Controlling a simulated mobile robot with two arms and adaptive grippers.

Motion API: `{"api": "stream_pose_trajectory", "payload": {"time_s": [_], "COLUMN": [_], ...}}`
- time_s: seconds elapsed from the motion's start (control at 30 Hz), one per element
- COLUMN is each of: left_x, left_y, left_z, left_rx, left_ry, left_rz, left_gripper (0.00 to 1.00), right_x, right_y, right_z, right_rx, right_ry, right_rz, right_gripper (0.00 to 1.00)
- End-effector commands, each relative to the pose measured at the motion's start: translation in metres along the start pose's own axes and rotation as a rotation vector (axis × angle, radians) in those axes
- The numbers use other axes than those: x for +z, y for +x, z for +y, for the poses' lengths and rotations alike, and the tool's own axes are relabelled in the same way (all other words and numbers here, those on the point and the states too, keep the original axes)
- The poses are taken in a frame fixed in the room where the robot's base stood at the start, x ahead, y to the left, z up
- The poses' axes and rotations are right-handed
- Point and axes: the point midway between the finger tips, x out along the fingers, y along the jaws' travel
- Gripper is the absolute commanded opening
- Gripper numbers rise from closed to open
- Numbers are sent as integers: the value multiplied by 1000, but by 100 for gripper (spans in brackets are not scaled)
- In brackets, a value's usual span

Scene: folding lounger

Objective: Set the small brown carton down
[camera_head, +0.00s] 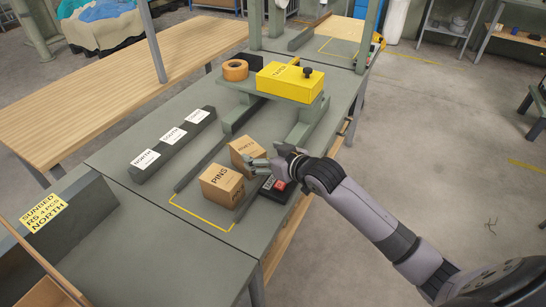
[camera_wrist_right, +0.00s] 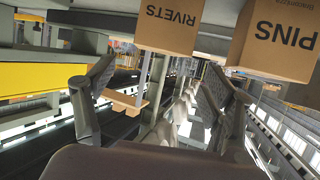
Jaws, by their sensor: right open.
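Two small brown cartons stand upright on the grey bench. The nearer one, the PINS carton (camera_head: 222,186), is by the yellow outline; in the right wrist view it is at the upper right (camera_wrist_right: 282,38). The other, the RIVETS carton (camera_head: 246,150), stands just behind it and shows at the top of the wrist view (camera_wrist_right: 168,22). My right gripper (camera_head: 256,164) is beside the cartons on their right. Its fingers (camera_wrist_right: 160,105) are spread with no carton between them. Whether a finger touches a carton, I cannot tell. My left gripper is out of view.
A dark box with a red label (camera_head: 276,189) lies under my right wrist. A grey rail with white labels (camera_head: 172,145) lies to the left.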

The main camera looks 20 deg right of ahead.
Motion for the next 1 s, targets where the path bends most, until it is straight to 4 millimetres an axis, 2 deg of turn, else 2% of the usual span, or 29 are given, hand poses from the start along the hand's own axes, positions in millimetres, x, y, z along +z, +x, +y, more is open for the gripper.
{"api": "stream_pose_trajectory", "payload": {"time_s": [0.1,0.3,1.0], "left_x": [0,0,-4], "left_y": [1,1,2], "left_z": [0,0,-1], "left_rx": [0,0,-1], "left_ry": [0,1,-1], "left_rz": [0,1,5], "left_gripper": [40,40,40], "right_x": [1,0,0], "right_y": [-23,-43,-46], "right_z": [0,0,0], "right_rx": [-1,0,0], "right_ry": [-2,0,0], "right_rz": [-2,-1,-1], "right_gripper": [76,76,76]}}
